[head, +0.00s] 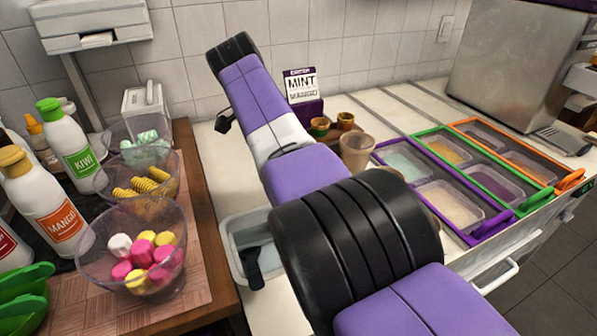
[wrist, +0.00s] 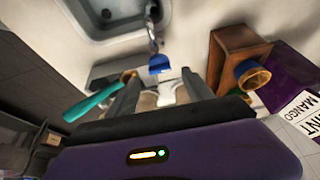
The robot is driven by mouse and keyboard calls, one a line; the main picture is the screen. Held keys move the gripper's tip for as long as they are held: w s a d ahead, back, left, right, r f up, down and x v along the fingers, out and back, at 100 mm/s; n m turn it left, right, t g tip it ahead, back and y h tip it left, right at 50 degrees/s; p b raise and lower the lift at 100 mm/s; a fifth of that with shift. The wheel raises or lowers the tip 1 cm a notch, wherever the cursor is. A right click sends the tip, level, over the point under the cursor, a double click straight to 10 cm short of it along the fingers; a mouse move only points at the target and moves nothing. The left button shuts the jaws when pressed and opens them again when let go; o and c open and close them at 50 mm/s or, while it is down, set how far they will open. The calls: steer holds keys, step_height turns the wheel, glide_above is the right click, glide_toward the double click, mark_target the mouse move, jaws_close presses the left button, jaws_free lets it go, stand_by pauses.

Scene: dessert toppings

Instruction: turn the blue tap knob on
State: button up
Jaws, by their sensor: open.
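The blue tap knob (wrist: 159,64) shows in the wrist view at the foot of a thin metal tap (wrist: 152,30). My gripper (wrist: 161,78) is open, with its two dark fingers pointing up the picture. The knob appears just beyond the fingertips, about midway between them, and nothing is gripped. I cannot tell how far the knob is in depth or which way it is turned. In the head view my arm hides the knob, and I cannot make out the gripper's fingers.
A grey sink basin (wrist: 105,28) lies under the tap; its rim also shows in the head view (head: 232,240). A wooden block (wrist: 228,50), a purple MINT sign (head: 302,87) and a beige cup (head: 357,152) stand close by. Glass bowls (head: 130,235) stand at left, topping trays (head: 470,238) at right.

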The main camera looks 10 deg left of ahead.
steer(key=shift+v, duration=1.8)
